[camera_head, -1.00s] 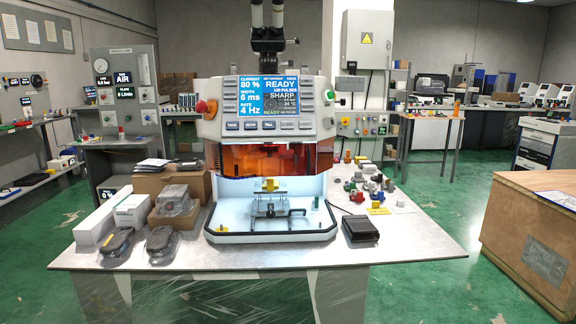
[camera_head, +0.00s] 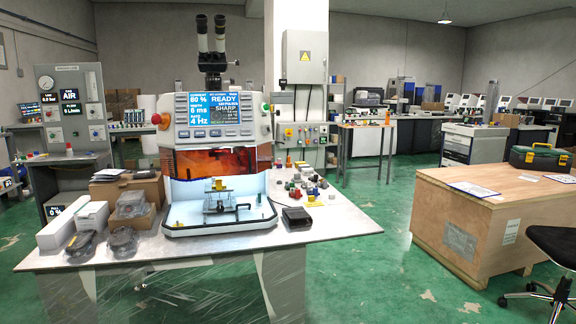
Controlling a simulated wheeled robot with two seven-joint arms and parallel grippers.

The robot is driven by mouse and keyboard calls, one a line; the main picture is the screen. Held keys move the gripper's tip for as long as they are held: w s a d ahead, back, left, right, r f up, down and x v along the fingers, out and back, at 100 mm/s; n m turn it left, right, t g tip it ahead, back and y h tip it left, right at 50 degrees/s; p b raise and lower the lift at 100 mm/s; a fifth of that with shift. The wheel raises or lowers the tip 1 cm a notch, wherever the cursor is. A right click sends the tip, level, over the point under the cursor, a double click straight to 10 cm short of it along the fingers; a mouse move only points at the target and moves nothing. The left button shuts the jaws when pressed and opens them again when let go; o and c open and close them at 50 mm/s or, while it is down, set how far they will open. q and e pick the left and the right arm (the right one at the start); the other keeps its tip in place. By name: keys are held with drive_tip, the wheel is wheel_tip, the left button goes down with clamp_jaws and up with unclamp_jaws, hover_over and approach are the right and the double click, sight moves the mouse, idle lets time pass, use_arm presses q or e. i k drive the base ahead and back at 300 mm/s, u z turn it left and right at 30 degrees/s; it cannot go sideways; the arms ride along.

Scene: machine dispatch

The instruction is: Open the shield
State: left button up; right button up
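The shield (camera_head: 213,162) is an orange, see-through panel on the front of the white machine (camera_head: 162,134), below its display (camera_head: 214,108). It covers the upper part of the lit work chamber. Below the shield the chamber is open, and a small metal fixture with a yellow part (camera_head: 217,184) stands on its white floor. A black bar runs along the chamber's front edge. Neither of my grippers is in view.
The machine stands on a grey table (camera_head: 340,222) with boxes (camera_head: 63,225) at left, small coloured parts at right and a black pedal-like box (camera_head: 297,219). A wooden crate (camera_head: 455,240) and a chair (camera_head: 553,255) stand at right. Green floor lies free between.

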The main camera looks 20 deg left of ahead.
sight(220, 162)
drive_tip(key=u, duration=0.05)
drive_tip(key=i, duration=1)
drive_tip(key=u, duration=0.55)
